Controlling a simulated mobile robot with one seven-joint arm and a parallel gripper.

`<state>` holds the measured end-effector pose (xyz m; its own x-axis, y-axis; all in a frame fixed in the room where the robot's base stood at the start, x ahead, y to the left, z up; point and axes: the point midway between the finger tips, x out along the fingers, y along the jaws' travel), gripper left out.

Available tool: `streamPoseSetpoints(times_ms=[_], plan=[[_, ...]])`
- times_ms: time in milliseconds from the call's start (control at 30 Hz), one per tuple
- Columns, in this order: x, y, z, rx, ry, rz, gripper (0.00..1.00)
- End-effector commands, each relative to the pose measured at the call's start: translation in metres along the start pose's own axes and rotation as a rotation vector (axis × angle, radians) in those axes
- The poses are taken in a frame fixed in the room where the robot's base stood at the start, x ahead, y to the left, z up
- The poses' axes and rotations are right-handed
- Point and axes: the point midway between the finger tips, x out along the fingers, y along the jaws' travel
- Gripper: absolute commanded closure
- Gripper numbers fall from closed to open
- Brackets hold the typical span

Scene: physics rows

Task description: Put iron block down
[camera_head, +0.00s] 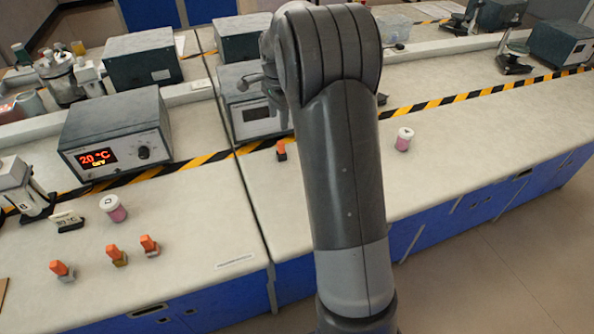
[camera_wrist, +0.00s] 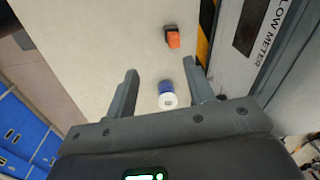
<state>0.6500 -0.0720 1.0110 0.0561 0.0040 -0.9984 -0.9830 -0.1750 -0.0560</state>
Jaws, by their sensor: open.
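An orange-topped block with a dark base stands on the right bench in the head view (camera_head: 281,151), just left of my arm. It also shows in the wrist view (camera_wrist: 173,38), beyond my fingertips and apart from them. I cannot tell for certain that it is the iron block. Several similar orange-topped blocks stand on the left bench, one of them the leftmost block (camera_head: 62,271). My gripper (camera_wrist: 162,79) is open, with no block held between its fingers. In the head view my arm hides most of it.
A blue jar with a white lid (camera_wrist: 167,95) shows between my fingers, apparently below them on the bench. The flow meter box (camera_wrist: 265,35) stands close on the right. A pink jar (camera_head: 403,139) is right of my arm. The right bench beyond it is clear.

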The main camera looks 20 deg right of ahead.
Motion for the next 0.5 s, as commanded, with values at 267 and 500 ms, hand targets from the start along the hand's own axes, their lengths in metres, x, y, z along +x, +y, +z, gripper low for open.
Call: streamPoseSetpoints(times_ms=[267,500], plan=[[-0.08,0.068,0.035,-0.312,0.028,-0.102,0.51],[-0.124,0.136,0.065,-0.585,0.081,-0.176,0.51]])
